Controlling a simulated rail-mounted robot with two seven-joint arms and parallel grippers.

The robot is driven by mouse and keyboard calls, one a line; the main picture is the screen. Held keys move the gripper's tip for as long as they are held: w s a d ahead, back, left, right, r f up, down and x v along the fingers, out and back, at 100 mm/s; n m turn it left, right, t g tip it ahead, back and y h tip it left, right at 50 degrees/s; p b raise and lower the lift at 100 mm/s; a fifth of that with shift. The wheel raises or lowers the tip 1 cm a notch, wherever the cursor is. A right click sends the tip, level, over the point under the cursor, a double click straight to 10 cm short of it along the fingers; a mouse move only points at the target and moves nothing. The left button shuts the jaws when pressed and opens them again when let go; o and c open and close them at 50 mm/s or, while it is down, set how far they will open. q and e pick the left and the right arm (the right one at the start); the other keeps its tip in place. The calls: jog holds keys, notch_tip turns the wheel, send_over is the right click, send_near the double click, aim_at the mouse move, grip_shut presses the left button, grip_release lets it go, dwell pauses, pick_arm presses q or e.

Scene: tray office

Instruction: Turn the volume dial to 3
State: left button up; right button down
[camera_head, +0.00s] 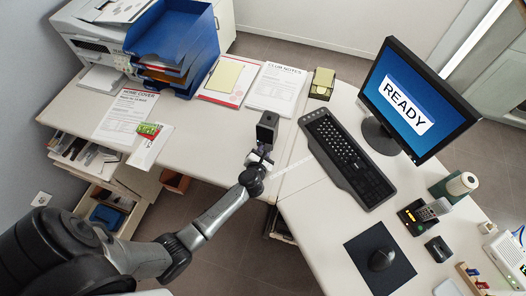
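I cannot make out a volume dial for certain in the head view. A small black box (439,249) sits at the right of the desk, but its details are too small to tell. My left arm reaches in from the lower left, and its gripper (267,128) is over the desk's inner edge, left of the keyboard. A dark block shape shows at its end; I cannot tell its finger opening or whether it holds anything. My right gripper is not in view.
The keyboard (345,157), monitor (420,98) reading READY, mouse (382,259) on a dark mat (366,245), card terminal (417,216), and white router-like box (510,256) stand on the right. A blue tray stack (172,38) and papers (276,88) lie left.

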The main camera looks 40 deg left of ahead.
pick_arm(q)
grip_shut()
jog(key=shift+p, duration=0.35)
jog(key=shift+d+m+y, duration=0.1)
jog(key=shift+m+y, duration=0.4)
jog(key=shift+m, duration=0.1)
jog(key=shift+o, duration=2.4)
grip_release()
jog(key=shift+f, duration=0.1)
